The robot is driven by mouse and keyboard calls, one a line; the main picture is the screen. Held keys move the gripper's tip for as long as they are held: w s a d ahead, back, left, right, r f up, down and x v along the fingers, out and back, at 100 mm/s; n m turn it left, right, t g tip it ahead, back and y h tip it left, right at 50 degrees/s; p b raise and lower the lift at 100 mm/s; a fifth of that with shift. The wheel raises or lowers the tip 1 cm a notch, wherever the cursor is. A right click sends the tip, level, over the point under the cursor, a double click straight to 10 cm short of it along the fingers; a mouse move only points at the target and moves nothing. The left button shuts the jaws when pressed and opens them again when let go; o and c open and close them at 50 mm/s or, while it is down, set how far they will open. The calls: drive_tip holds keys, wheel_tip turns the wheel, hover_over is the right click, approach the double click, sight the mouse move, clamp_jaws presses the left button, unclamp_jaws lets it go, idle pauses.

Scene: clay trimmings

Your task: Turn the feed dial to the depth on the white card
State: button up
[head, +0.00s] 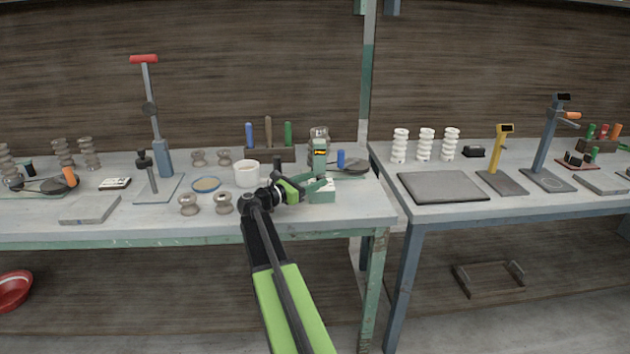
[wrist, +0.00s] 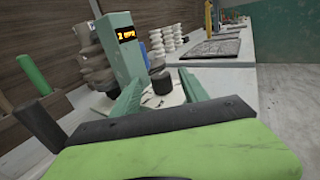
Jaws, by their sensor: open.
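My gripper (head: 312,185) reaches over the left bench to the mint-green device (head: 320,158) with an orange lit display. In the wrist view the gripper (wrist: 160,92) is open, its two mint fingers spread apart with nothing held. A dark round knob (wrist: 162,82), which looks like the feed dial, stands just beyond and between the fingertips, beside the device's post (wrist: 122,52). The display digits are too blurred to read surely. A small white card-like piece with dark marks (head: 115,183) lies at the left of the bench; its writing cannot be read.
A white cup (head: 246,172) and several brown spools stand left of my gripper. A tool block (head: 268,154) is behind it. A grey disc with a blue-handled tool (head: 341,158) lies close right of the device. The right bench (head: 385,160) holds white ribbed pieces and a yellow post.

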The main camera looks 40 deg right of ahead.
drive_tip(key=a, duration=0.5)
drive_tip(key=w+a, duration=0.1)
drive_tip(key=a, duration=0.9)
drive_tip(key=shift+w+a, duration=0.3)
drive_tip(key=shift+w, duration=0.05)
